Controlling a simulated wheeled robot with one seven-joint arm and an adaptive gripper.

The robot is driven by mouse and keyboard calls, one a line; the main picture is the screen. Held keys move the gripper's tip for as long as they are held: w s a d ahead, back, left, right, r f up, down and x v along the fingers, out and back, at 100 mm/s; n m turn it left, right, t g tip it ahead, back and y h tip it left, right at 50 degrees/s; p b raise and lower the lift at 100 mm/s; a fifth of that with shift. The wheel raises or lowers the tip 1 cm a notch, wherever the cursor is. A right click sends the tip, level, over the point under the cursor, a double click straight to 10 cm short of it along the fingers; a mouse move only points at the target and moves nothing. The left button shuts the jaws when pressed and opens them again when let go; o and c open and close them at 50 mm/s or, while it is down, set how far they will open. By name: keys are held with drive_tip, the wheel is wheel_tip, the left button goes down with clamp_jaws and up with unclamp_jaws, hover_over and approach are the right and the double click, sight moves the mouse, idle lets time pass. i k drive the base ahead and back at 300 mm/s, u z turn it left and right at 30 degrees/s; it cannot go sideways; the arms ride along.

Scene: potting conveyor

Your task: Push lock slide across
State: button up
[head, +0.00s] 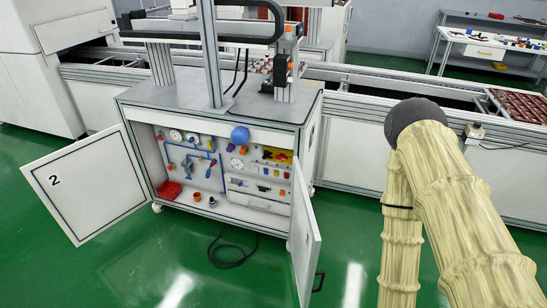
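A grey machine cabinet (292,116) stands left of centre in the head view. Its left door (85,183), marked 2, is swung wide open. Its right door (304,235) also stands open and is seen nearly edge-on, with a dark handle (319,282) low on its outer side. I cannot make out a lock slide; it is too small to tell or hidden. My arm, in a pale yellow sleeve, shows at the right, well apart from the cabinet. My gripper is not in view.
Inside the cabinet are a panel with blue piping (190,158), a blue ball (240,135) and a red bin (169,190). A black cable (231,256) lies on the green floor (135,265) in front. A conveyor (368,150) runs behind. A workbench (482,48) stands far right.

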sight(266, 153)
drive_tip(key=k, duration=0.45)
drive_tip(key=u, duration=1.35)
drive_tip(key=i, duration=1.95)
drive_tip(key=z, duration=0.8)
